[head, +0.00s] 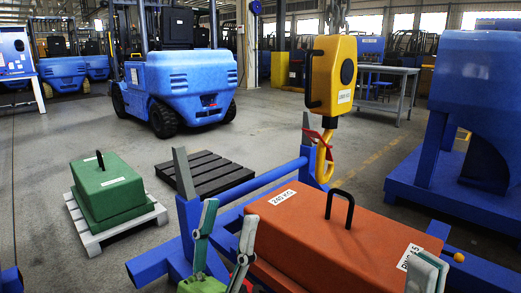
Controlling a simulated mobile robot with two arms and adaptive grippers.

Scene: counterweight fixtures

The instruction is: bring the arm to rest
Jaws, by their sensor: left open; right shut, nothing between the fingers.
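My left gripper (229,214) is at the bottom centre of the head view, with its two pale green fingers pointing up and spread apart. Nothing shows between them. It appears in front of the left end of an orange block (325,232) marked 240 KG, which has a black handle (341,205) on top. My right gripper (430,268) is at the lower right, in front of the block's right end, its fingers together and empty. Its lower part is cut off by the frame edge.
A yellow hoist (332,75) with a hook (324,163) hangs above the blue frame (268,180) around the block. A green block (105,188) sits on a pale pallet (146,217) at left. A dark pallet (207,176) is empty. A forklift (190,85) stands behind.

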